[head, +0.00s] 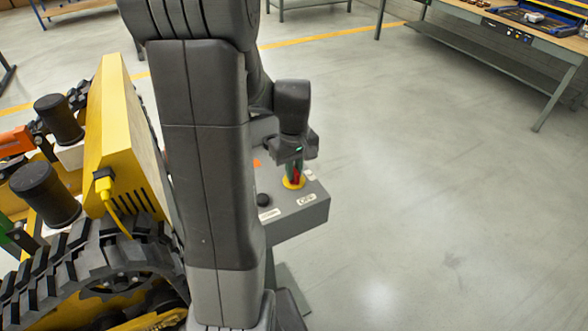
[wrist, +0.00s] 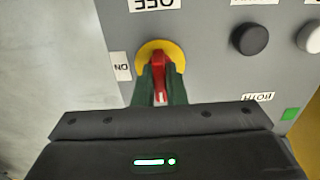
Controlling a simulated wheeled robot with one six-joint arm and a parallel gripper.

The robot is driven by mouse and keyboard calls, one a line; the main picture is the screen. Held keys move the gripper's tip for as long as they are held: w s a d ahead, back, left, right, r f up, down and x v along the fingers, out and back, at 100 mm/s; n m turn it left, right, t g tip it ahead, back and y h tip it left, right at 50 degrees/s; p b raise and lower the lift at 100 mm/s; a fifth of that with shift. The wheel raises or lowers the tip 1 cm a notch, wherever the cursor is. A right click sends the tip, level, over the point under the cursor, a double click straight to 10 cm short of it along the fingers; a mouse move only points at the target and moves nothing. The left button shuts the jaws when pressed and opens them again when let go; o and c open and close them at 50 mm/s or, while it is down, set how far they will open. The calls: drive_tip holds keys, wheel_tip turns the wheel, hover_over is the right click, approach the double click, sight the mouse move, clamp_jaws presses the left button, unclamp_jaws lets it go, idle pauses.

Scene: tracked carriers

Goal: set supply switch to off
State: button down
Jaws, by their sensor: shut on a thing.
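The supply switch has a red handle (wrist: 159,66) on a yellow round plate (wrist: 146,51), set in the top of a grey control box (head: 290,225). In the wrist view an OFF label (wrist: 153,5) lies above the plate, upside down, and an ON label (wrist: 122,67) lies at its left, turned sideways. My gripper (wrist: 160,88) is shut on the red handle, one dark green finger on each side. It comes down on the switch from above in the head view (head: 294,168). The fingers partly hide the handle, and I cannot tell which label it points to.
A black knob (wrist: 250,38) and a white knob (wrist: 309,37) sit to the right of the switch in the wrist view. A yellow tracked carrier (head: 125,130) stands left in the head view. A workbench (head: 500,30) is far right. The floor right of the box is clear.

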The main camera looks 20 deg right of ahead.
drive_tip(key=c, duration=1.5)
unclamp_jaws()
drive_tip(key=shift+r, duration=0.15)
wheel_tip(320, 180, up, 14)
drive_tip(key=shift+f, duration=0.2)
wheel_tip(320, 180, down, 14)
drive_tip(key=shift+r, duration=0.1)
